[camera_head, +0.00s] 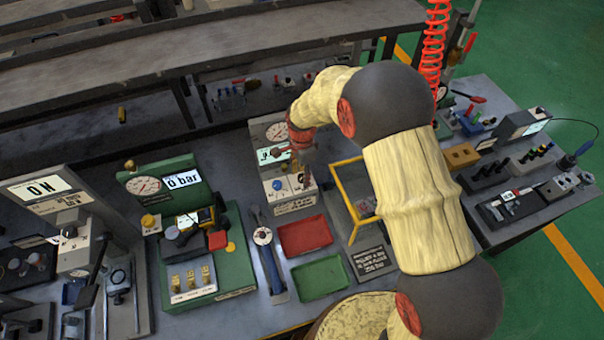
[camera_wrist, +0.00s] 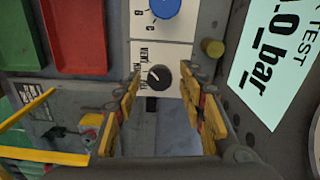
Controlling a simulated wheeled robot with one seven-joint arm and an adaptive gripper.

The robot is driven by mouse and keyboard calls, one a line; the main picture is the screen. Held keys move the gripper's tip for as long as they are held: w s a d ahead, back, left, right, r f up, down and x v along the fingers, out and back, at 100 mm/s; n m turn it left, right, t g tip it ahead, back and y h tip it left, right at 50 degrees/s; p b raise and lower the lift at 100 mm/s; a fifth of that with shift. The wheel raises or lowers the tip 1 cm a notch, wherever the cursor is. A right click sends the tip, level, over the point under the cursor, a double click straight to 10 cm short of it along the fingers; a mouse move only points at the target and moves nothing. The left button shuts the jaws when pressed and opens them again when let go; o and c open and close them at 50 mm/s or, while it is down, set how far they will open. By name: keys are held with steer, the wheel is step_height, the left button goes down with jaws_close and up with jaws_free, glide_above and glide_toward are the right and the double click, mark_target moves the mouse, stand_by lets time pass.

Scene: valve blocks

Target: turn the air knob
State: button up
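A round black knob (camera_wrist: 159,76) sits on a white labelled panel in the wrist view; its small lettering is hard to read, so I cannot confirm which knob is marked air. A blue knob (camera_wrist: 165,6) is beside it on the same unit, next to letters such as B and C; it also shows in the head view (camera_head: 278,184). My gripper (camera_wrist: 161,82) is open, with its yellow-padded fingers on either side of the black knob. I cannot tell whether they touch it. In the head view my gripper (camera_head: 307,172) is over this panel, hiding the black knob.
A lit display (camera_wrist: 270,60) showing bar and a small brass-coloured part (camera_wrist: 212,47) are close on the right in the wrist view. A red tray (camera_head: 305,236), a green tray (camera_head: 320,277) and a yellow frame (camera_head: 345,195) stand near the unit.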

jaws_close()
stand_by(0.3)
steer(key=shift+n, duration=0.3)
steer(key=n, duration=0.4)
steer(key=shift+p, duration=0.35)
steer(key=n, duration=0.4)
steer(key=shift+n, duration=0.4)
steer(key=n, duration=0.4)
steer(key=shift+n+p, duration=0.3)
steer(key=shift+p, duration=0.05)
steer(key=shift+n, duration=1.9)
